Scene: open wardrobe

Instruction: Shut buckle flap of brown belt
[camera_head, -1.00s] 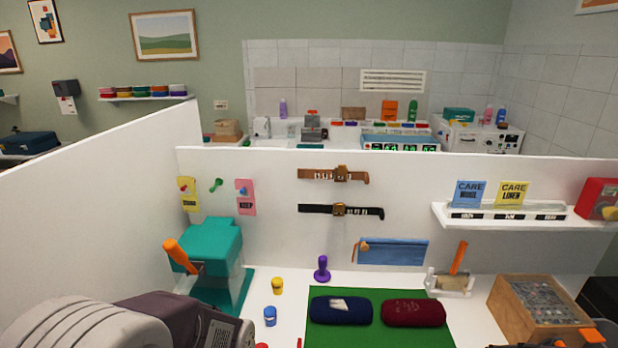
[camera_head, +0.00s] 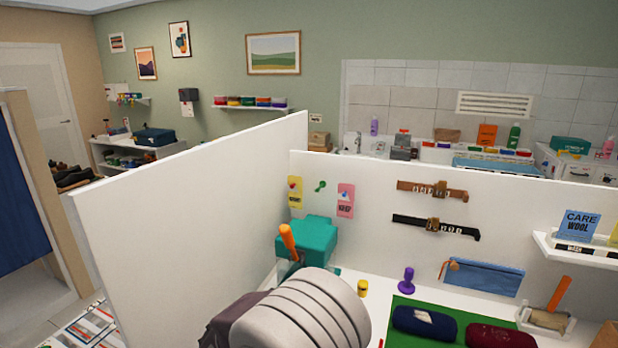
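The brown belt (camera_head: 415,186) is mounted level on the white partition wall, with a brass-coloured buckle (camera_head: 439,190) right of its middle. The buckle is too small to tell how its flap stands. A black belt (camera_head: 410,221) with a similar buckle hangs just below it. My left arm, a grey ridged link with a dark part, fills the bottom centre, lower than the belts and to their left. Neither gripper's fingers show in this view.
A teal press with an orange handle (camera_head: 288,239) stands in the partition corner. A purple stamp (camera_head: 407,281), a yellow pot (camera_head: 362,288) and a blue pouch (camera_head: 485,277) are below the belts. Dark blue (camera_head: 425,323) and maroon cases lie on a green mat. A shelf (camera_head: 580,251) juts out at right.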

